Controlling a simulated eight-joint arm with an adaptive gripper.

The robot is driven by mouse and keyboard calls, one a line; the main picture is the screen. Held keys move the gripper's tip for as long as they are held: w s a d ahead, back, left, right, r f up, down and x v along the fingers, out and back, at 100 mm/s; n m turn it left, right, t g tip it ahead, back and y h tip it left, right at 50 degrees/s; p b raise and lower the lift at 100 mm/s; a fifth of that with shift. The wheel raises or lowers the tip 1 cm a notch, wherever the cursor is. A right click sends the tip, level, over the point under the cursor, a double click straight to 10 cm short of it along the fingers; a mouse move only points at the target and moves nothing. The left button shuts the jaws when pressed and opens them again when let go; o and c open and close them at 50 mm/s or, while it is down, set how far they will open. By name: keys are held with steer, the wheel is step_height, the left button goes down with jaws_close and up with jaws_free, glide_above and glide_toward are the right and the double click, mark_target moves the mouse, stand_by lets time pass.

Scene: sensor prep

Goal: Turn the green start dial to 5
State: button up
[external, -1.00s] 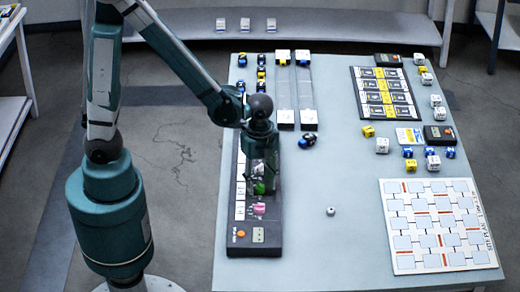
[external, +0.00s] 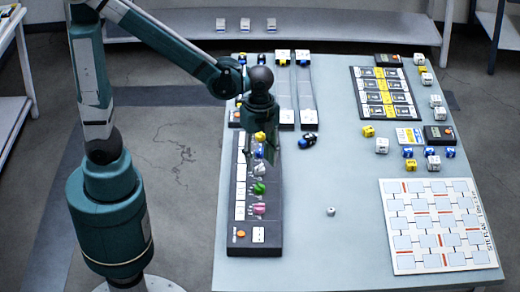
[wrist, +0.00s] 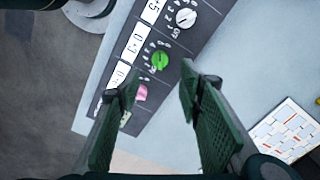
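The green dial (external: 259,188) is on a long dark control panel (external: 269,213), between a white dial (external: 259,170) and a pink dial (external: 259,208). My gripper (external: 262,155) is above the panel, farther toward its back end than the green dial and apart from it. In the wrist view my gripper (wrist: 158,82) is open, with nothing between its fingers. The green dial (wrist: 160,60) shows just beyond the gap, beside white labels. The dial's exact setting is too small to read.
A white grid board (external: 440,225) lies at the right.

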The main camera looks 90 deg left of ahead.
steer(key=shift+r, duration=0.75)
steer(key=s+r+n+t, duration=0.7)
steer(key=s+r+n, duration=0.2)
steer(key=n, duration=0.3)
steer(key=shift+s+d+r, duration=0.25)
steer(key=shift+s+r, duration=0.15)
steer(key=shift+s, duration=0.2)
stand_by(0.4)
stand_by(1.4)
